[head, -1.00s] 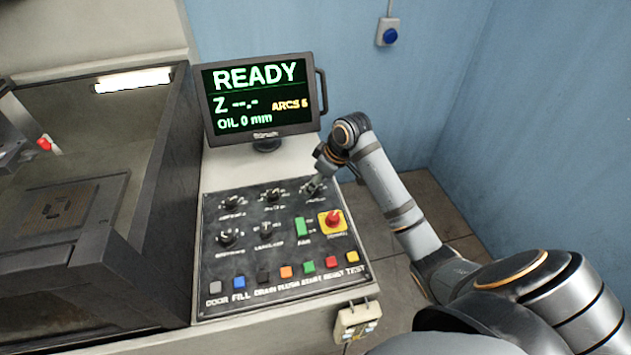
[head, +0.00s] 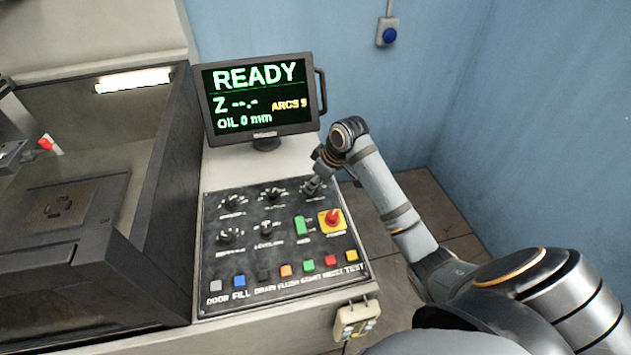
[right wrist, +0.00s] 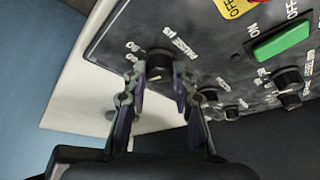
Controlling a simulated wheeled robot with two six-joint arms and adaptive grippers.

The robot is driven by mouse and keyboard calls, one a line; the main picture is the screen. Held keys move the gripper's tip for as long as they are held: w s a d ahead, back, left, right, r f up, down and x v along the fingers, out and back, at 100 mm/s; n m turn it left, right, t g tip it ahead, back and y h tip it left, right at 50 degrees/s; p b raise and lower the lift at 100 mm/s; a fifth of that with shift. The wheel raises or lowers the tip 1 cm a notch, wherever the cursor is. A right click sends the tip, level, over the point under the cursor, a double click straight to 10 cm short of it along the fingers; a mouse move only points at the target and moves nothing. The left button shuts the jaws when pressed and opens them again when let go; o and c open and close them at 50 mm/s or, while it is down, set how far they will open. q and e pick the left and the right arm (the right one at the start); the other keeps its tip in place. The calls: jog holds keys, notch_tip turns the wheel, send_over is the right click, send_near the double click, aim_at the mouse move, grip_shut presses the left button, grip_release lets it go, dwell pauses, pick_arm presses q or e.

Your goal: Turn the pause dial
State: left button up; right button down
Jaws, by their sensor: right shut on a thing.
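The pause dial (right wrist: 159,62) is a small black knob with a light mark, beside printed "PAUSE µs" lettering in the right wrist view. It sits in the top right corner of the dark control panel (head: 285,225). My right gripper (right wrist: 161,78) is shut on the dial, one finger on each side of it. In the head view my right gripper (head: 312,186) reaches down to that corner and mostly hides the dial. The monitor (head: 262,98) reads READY, ARCS 9 and OIL 0 mm. My left gripper is not in view.
Other black knobs (head: 229,237) fill the panel's upper part. A green switch (head: 300,226) and a red knob on a yellow plate (head: 332,219) lie below the dial. Coloured buttons (head: 286,270) line the front. A tank (head: 150,210) stands left.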

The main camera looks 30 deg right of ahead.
jog(key=m+p, duration=0.1)
jog(key=p, duration=0.1)
jog(key=m+p, duration=0.1)
jog(key=p, duration=0.1)
jog(key=m+h+p, duration=0.1)
jog(key=p, duration=0.1)
jog(key=shift+a+r+m+t, duration=0.2)
jog(key=shift+r+m+t, duration=0.1)
jog(key=shift+f+m+h+p, duration=0.25)
jog(key=shift+m+h+p, duration=0.35)
jog(key=shift+m+p, duration=0.55)
jog(key=c, duration=1.1)
grip_release()
jog(key=v, duration=1.2)
jog(key=shift+s+f, duration=0.1)
